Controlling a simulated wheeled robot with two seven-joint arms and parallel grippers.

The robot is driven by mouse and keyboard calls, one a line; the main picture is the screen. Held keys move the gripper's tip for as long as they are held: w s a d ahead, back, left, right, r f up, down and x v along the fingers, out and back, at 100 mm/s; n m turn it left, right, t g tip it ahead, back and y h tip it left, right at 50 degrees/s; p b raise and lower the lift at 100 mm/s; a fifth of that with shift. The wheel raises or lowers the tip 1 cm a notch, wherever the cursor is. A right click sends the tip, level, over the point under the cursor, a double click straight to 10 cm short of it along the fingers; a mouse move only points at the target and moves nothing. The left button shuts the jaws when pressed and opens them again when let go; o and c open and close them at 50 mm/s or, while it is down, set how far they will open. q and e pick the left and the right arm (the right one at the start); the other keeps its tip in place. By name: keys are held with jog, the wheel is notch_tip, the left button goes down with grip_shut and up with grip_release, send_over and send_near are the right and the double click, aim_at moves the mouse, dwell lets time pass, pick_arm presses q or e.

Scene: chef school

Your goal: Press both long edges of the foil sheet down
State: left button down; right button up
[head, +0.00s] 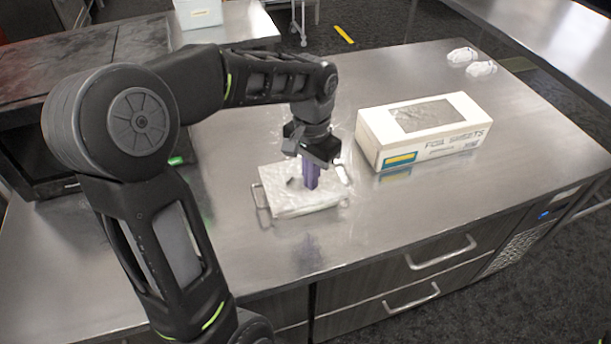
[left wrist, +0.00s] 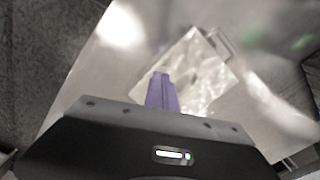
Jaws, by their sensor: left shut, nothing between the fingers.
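A foil sheet (head: 290,200) lies over a shallow rectangular pan with wire handles on the steel counter. In the head view, a pan handle (head: 261,199) sticks out at its left side. My left gripper (head: 311,186) points down with its purple fingers shut and empty, over the right part of the foil. I cannot tell if the fingertips touch it. The left wrist view shows the purple fingers (left wrist: 161,82) in front of the crinkled foil (left wrist: 190,72). My arm hides a little of the far edge of the sheet. My right gripper is not in view.
A white foil sheets box (head: 425,130) stands on the counter right of the pan. Two small white items (head: 472,62) lie at the far right corner. A white bin (head: 198,14) stands at the back. The counter (head: 400,225) in front and to the right is clear.

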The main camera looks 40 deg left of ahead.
pick_arm(q)
jog(key=shift+r+p, duration=0.6)
jog(key=shift+r, duration=0.5)
